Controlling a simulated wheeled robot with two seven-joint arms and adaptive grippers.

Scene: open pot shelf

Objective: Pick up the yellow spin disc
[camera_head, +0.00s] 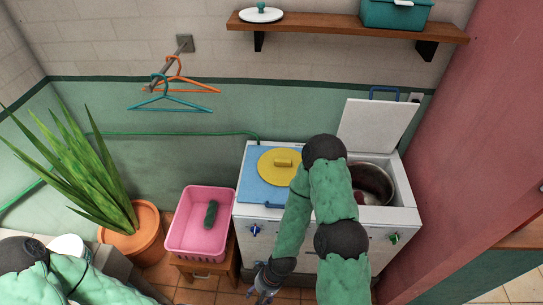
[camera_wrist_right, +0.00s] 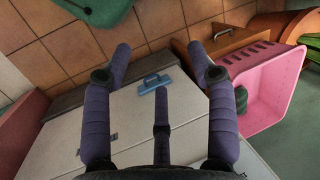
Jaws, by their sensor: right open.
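The yellow spin disc (camera_head: 268,170) lies flat on the blue lid (camera_head: 256,190) at the left of the white washing machine, with a raised yellow grip on top. My right forearm hides part of its right side. My right gripper (camera_head: 263,279) hangs in front of the machine, lower than the disc and apart from it. In the right wrist view my right gripper (camera_wrist_right: 160,52) is open with nothing between its fingers. The disc does not show in that view. My left arm shows at the bottom left, but its gripper is out of frame.
The machine's right lid (camera_head: 374,128) stands open over a metal tub (camera_head: 374,181). A pink basket (camera_head: 183,232) with a dark green item stands at the left, beside a potted plant (camera_head: 92,170). Hangers (camera_head: 176,103) and a wooden shelf (camera_head: 330,28) are on the wall.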

